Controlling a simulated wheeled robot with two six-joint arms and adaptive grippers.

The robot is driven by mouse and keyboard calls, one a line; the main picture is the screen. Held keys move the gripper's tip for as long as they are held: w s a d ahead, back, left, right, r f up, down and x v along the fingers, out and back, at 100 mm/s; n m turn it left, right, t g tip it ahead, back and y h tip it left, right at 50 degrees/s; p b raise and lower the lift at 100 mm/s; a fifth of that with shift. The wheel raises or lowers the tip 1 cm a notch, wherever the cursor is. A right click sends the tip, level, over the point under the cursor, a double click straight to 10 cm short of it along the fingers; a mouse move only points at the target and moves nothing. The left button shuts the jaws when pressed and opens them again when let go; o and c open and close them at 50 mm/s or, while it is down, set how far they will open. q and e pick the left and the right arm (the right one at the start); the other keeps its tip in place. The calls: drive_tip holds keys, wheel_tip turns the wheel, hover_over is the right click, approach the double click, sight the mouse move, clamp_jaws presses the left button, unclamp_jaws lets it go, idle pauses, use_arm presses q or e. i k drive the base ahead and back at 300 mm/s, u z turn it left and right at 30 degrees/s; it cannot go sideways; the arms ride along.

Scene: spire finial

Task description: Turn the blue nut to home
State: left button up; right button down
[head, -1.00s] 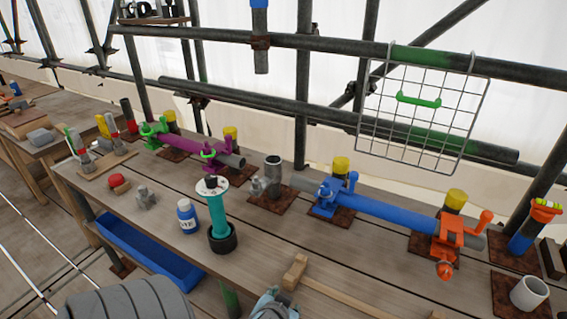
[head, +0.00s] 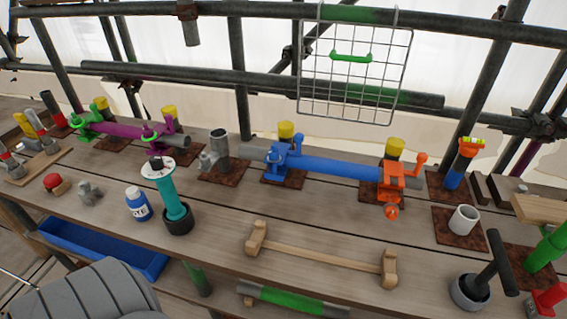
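A blue clamp (head: 287,160) sits on a rusty plate at the left end of a blue tube (head: 335,167) in the head view. A small blue nut-like part (head: 275,157) shows on the clamp's left side, but it is too small to tell its angle or a home mark. An orange clamp (head: 398,178) holds the tube's right end, with a round orange part hanging at its front. Neither of my grippers is in view, so nothing shows at the blue clamp.
A wooden handle-like bar (head: 318,258) lies on the bench in front of the blue tube. A teal post (head: 172,195) and a white-and-blue bottle (head: 137,204) stand at left. A wire basket (head: 350,85) hangs above the tube. A black T-handle tool (head: 482,275) stands at right.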

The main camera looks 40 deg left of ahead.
sight(275, 157)
drive_tip(key=z, duration=0.95)
drive_tip(key=k, duration=1.2)
drive_tip(key=z, duration=0.95)
drive_tip(key=i, duration=0.95)
drive_tip(key=u, duration=0.45)
drive_tip(key=i, duration=0.95)
drive_tip(key=u, duration=1.55)
drive_tip(key=i, duration=0.7)
drive_tip(key=u, duration=0.8)
